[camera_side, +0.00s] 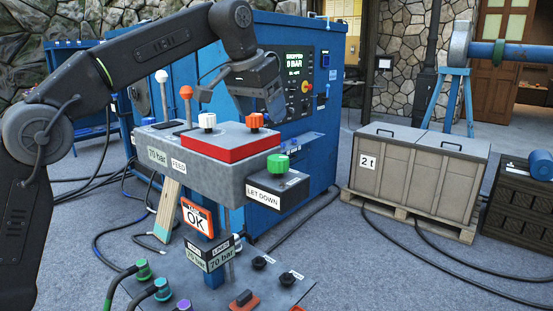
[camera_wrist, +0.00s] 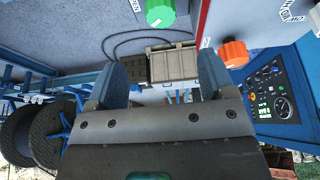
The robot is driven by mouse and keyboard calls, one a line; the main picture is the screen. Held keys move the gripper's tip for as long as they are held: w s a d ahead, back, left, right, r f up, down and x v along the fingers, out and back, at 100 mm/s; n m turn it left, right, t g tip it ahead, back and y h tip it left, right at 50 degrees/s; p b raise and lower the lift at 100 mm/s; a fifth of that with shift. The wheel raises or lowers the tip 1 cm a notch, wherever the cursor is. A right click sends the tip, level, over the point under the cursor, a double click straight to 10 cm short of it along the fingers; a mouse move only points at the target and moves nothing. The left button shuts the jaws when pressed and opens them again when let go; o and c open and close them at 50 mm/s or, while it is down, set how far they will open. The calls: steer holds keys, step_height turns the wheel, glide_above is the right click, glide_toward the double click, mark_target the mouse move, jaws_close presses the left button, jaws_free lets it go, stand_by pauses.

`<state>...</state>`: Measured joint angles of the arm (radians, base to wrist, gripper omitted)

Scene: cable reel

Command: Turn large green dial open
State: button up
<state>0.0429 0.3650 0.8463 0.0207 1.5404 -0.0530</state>
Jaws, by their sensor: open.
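The large green dial (camera_side: 278,163) sits on top of a small grey box (camera_side: 291,190) labelled LET DOWN, at the right end of the control stand. It also shows at the top edge of the wrist view (camera_wrist: 160,12), partly cut off. My gripper (camera_side: 276,112) is above and behind the stand, higher than the green dial and apart from it. In the wrist view my gripper (camera_wrist: 163,72) has its two blue fingers spread wide with nothing between them.
An orange dial (camera_side: 254,121) stands on the red plate near my gripper, with a white dial (camera_side: 207,121) to its left. Two levers, an orange-topped one (camera_side: 186,93) among them, rise at the left. A blue cabinet (camera_side: 318,105) stands behind. Air right of the stand is clear.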

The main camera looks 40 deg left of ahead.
mark_target(276, 158)
steer(key=x, duration=1.3)
steer(key=shift+w+f, duration=0.1)
